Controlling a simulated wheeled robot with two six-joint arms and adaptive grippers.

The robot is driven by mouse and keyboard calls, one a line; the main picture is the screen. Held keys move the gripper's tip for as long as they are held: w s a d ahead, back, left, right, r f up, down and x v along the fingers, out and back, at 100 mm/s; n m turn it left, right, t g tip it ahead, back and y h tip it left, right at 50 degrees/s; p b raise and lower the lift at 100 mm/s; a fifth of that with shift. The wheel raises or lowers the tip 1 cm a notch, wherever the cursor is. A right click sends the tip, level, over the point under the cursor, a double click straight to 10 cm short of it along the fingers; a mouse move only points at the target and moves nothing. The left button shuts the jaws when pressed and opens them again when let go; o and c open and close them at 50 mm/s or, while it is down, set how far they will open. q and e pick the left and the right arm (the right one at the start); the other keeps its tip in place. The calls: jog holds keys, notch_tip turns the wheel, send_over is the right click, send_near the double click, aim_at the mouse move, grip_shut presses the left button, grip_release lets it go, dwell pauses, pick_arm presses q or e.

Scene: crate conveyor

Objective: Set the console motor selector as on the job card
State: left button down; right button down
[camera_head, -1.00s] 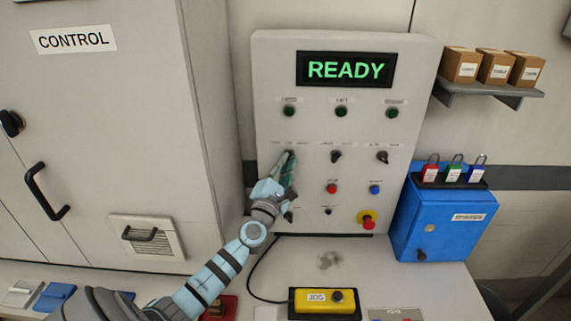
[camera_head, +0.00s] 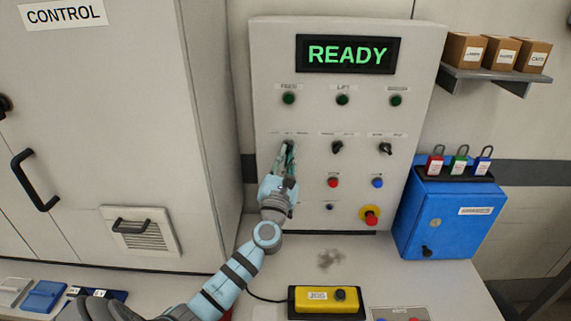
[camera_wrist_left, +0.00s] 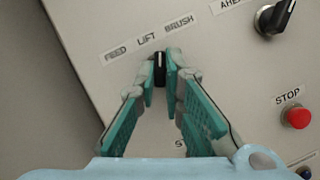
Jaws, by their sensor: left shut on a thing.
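The motor selector (camera_wrist_left: 159,68) is a small black knob on the console (camera_head: 270,60). In the left wrist view, labels FEED, LIFT and BRUSH run above it. My left gripper (camera_head: 288,150) has its teal fingers shut on the knob, one on each side; the fingers also show in the left wrist view (camera_wrist_left: 160,75). The knob stands upright in that view, its top below the gap between LIFT and BRUSH; I cannot tell its exact setting. In the head view my gripper mostly covers the knob. I cannot make out a job card. My right gripper is not in view.
The display (camera_head: 347,54) reads READY. Two other black selectors (camera_head: 337,147) (camera_head: 385,148) sit to the right. A red STOP button (camera_wrist_left: 296,116) and a red emergency button (camera_head: 370,216) are lower. A yellow JOG box (camera_head: 318,299) lies on the bench.

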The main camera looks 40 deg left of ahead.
pick_arm(q)
jog(key=n+y+b, duration=0.1)
jog(key=n, duration=0.1)
jog(key=n+y+b, duration=0.1)
jog(key=n, duration=0.2)
jog(key=shift+w+d+r+g+y+b, duration=0.1)
jog(key=shift+r+g+y+b, duration=0.05)
jog(key=shift+g+y+b, duration=0.2)
jog(key=shift+r+n+g+y, duration=0.1)
jog(key=shift+n+g+y, duration=0.2)
jog(key=shift+n, duration=0.6)
jog(key=shift+b, duration=0.3)
jog(key=shift+r, duration=0.1)
jog(key=c, duration=1.7)
grip_release()
jog(key=shift+w, duration=0.1)
jog(key=shift+f, duration=0.2)
